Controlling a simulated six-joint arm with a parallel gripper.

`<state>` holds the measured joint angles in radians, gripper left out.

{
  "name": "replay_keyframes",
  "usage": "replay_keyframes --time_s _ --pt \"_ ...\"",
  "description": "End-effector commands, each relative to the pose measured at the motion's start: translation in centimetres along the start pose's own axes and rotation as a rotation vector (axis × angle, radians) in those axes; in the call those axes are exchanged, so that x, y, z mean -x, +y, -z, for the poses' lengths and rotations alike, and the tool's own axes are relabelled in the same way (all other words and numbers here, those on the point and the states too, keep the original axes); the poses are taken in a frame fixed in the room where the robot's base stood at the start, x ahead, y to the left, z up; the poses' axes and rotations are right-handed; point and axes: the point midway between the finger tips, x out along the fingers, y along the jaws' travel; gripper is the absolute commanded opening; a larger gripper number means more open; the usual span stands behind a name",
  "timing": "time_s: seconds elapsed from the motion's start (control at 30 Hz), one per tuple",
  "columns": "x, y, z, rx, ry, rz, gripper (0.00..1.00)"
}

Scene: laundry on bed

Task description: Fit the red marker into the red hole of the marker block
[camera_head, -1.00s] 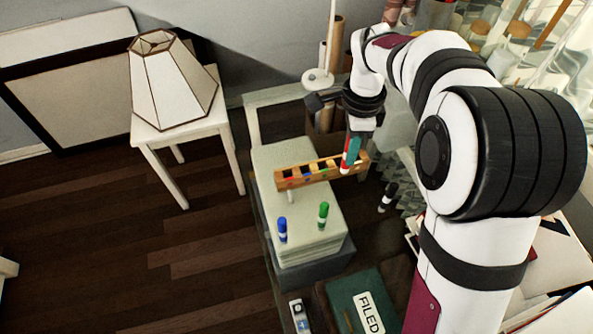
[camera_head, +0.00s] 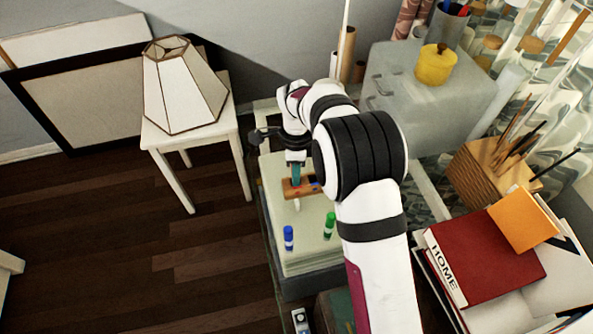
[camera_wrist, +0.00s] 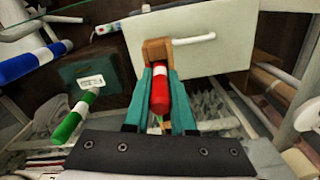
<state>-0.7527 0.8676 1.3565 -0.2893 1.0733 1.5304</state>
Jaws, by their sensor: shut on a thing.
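My gripper (camera_wrist: 159,72) has teal fingers and is shut on the red marker (camera_wrist: 160,94) in the wrist view. In the head view the gripper (camera_head: 296,182) is over the left part of the wooden marker block (camera_head: 291,192), which sits on a pale stack. My arm covers the block's right part. The block's end also shows just past the fingertips in the wrist view (camera_wrist: 157,49). The red hole cannot be made out, nor whether the marker touches the block.
A white rod-like piece (camera_wrist: 194,40) is beside the block. The pale stack (camera_head: 305,255) has free room at its front. A lamp (camera_head: 182,85) on a white stool stands at left; a grey box (camera_head: 420,105) and red book (camera_head: 490,255) are at right.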

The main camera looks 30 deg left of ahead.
Motion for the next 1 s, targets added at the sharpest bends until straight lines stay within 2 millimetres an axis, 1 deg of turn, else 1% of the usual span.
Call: replay_keyframes --time_s 0.2,0.23,0.37,0.4,0.63,0.73,0.77,0.87,0.9,1.0 --pt "-0.3 0.0 0.0 0.000 0.000 0.000 0.00" --pt "-0.3 0.0 0.0 0.000 0.000 0.000 0.27" --pt "-0.3 0.0 0.0 0.000 0.000 0.000 0.50" --pt "-0.2 0.0 0.0 0.000 0.000 0.000 0.53" --pt "-0.2 0.0 0.0 0.000 0.000 0.000 0.53" --pt "0.7 0.0 0.0 0.000 -0.001 0.002 0.53" --pt "1.2 -0.1 0.0 0.000 -0.001 0.003 0.53" --pt "4.0 -0.1 0.0 0.000 -0.001 0.005 0.53" --pt "5.2 -0.1 0.0 -0.001 -0.002 0.004 0.53" --pt "8.0 -0.1 0.0 -0.001 -0.002 0.004 0.53"
